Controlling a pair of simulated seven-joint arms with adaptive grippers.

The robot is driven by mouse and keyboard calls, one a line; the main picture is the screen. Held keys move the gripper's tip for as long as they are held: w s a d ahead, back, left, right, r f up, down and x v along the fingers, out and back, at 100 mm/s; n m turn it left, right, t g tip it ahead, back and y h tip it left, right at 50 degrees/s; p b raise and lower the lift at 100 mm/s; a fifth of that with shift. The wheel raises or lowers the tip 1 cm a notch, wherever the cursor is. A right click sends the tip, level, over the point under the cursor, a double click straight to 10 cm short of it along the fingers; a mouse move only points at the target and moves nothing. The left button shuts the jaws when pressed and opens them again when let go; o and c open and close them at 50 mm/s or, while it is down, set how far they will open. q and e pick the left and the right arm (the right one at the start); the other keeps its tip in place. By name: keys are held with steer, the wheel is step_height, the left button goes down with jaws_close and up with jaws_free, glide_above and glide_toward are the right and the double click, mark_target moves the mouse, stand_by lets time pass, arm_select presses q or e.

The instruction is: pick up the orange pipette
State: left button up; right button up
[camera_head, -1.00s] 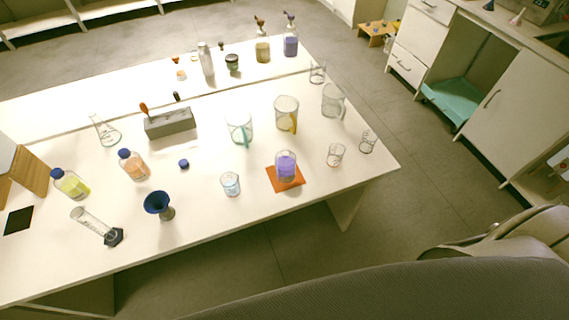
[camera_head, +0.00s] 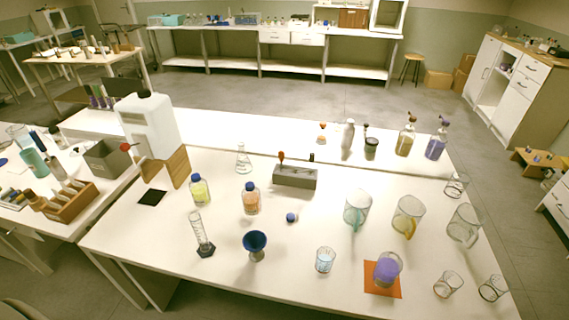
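A grey rack block (camera_head: 296,178) stands near the back of the white table's middle. The orange pipette (camera_head: 281,157) appears to stand upright in its left part, with only the orange bulb end showing above the block. Its lower part is hidden in the block. A small dark top (camera_head: 311,157) shows at the block's right end. Neither of my grippers is in view.
Orange-filled (camera_head: 251,200) and yellow-filled (camera_head: 199,190) blue-capped bottles stand left of the rack. A blue cap (camera_head: 291,217) lies in front. Glass jugs (camera_head: 357,209) stand to the right, a blue funnel (camera_head: 255,243) nearer. Bare tabletop surrounds the rack.

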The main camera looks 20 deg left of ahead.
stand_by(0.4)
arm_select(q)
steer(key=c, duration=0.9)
